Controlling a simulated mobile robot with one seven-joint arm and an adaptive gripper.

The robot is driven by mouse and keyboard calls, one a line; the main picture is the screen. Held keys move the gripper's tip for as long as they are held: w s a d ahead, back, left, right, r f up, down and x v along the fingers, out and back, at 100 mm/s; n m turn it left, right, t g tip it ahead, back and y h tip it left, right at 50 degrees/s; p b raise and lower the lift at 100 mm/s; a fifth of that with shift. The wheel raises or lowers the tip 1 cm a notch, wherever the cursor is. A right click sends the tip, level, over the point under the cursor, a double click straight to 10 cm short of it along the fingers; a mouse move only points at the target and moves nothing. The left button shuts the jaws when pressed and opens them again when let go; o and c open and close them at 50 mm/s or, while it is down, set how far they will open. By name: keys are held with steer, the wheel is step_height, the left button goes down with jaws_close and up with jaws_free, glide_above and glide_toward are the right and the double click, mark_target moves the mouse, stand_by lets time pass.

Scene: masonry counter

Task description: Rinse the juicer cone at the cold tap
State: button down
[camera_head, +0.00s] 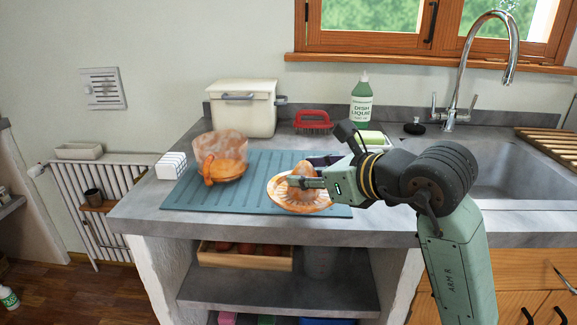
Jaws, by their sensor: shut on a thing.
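The orange juicer cone (288,200) has a round, slotted rim and rests on or just above the blue-grey drying mat (258,172); I cannot tell which. My gripper (302,182) is shut on the cone's raised middle, with its fingers pointing left. The fingers hide part of the cone. A juicer jug (222,150), clear above and orange below, stands on the mat to the left. The chrome tap (453,113) arches over the sink (505,168) at the right. Its two side handles are small, and I cannot tell which is cold.
A green dish liquid bottle (361,102), a red brush (313,121) and a cream box (243,106) stand along the wall. A white ribbed block (171,165) is left of the mat. A slatted wooden board (553,146) lies right of the tap. My arm crosses before the sink.

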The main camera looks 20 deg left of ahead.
steer(key=w+a, duration=0.1)
steer(key=w, duration=0.1)
steer(key=w+a+p, duration=0.1)
steer(key=w+a, duration=0.1)
steer(key=w+a+p, duration=0.1)
steer(key=w+a, duration=0.1)
steer(key=w, duration=0.1)
steer(key=shift+w+f, duration=0.1)
steer(key=shift+f, duration=0.25)
steer(key=shift+w+a+f, duration=0.1)
steer(key=shift+w+f, duration=0.05)
steer(key=shift+w, duration=0.05)
steer(key=shift+f+p, duration=0.55)
steer(key=shift+f, duration=1.15)
steer(key=shift+f, duration=0.1)
steer(key=c, duration=1.1)
jaws_free()
steer(key=shift+o, duration=0.2)
